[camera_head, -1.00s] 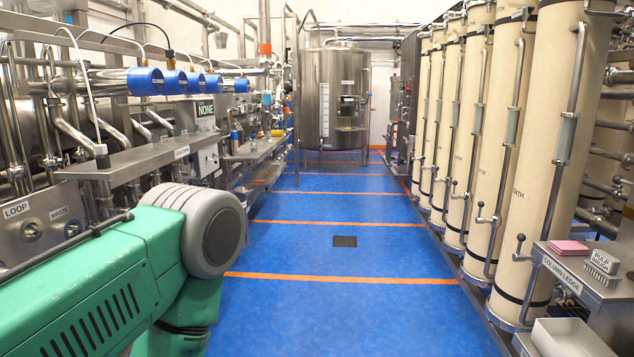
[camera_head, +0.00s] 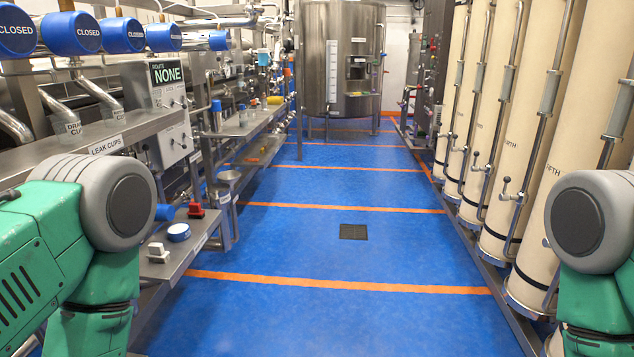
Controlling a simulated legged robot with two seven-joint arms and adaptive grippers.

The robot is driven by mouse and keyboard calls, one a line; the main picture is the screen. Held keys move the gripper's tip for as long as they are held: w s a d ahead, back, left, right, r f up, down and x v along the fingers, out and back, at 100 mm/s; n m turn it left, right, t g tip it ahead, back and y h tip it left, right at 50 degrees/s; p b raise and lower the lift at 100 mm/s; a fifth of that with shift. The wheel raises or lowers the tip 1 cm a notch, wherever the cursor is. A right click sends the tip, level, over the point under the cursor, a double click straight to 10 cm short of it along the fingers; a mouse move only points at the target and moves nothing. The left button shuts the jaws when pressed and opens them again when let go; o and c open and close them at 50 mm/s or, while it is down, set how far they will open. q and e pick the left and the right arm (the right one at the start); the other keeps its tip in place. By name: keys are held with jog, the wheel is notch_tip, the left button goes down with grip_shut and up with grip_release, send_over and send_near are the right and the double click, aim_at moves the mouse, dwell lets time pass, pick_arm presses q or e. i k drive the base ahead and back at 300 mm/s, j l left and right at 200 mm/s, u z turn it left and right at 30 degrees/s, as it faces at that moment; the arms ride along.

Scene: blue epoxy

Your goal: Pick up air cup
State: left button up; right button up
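I cannot make out a cup that reads "air". A small clear cup (camera_head: 67,127) stands on the left steel shelf (camera_head: 150,122), and its label seems to read "drain cup". The shelf edge carries a sign (camera_head: 106,145) reading "LEAK CUPS". Another small clear cup seems to stand farther along it, too small to identify. My green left arm comes in at the lower left and my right arm at the lower right. Neither gripper shows in the frame, so what they hold is hidden.
A lower left ledge holds a red item (camera_head: 196,211), a blue-and-white round item (camera_head: 179,232) and a white block (camera_head: 158,253). Cream columns (camera_head: 547,170) line the right. A steel tank (camera_head: 340,60) stands ahead. The blue floor (camera_head: 330,315) between is clear, with a dark drain (camera_head: 353,232).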

aim_at(251, 113)
jog(key=i, duration=4.05)
